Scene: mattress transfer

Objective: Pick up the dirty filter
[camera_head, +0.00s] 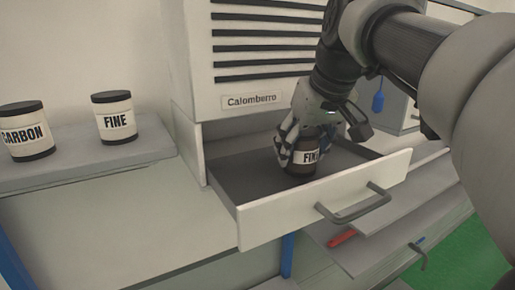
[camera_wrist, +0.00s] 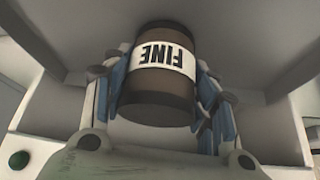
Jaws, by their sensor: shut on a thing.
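A dark cylindrical filter (camera_head: 302,162) with a white label reading FINE is in the open drawer of the Calomberro machine. It also shows large in the wrist view (camera_wrist: 158,95), upside down there. My gripper (camera_head: 304,140) is shut on this filter, with a finger on each side of it. In the wrist view the blue-padded fingers press both sides of the filter. The filter is close to the drawer floor; I cannot tell whether it touches it. Dirt on the filter cannot be made out.
The drawer (camera_head: 250,220) is pulled out, with a grey handle (camera_head: 352,205) in front. A FINE canister (camera_head: 115,118) and a CARBON canister (camera_head: 27,132) stand on the grey shelf (camera_head: 80,160) at left. A red-handled item (camera_head: 342,237) lies lower right.

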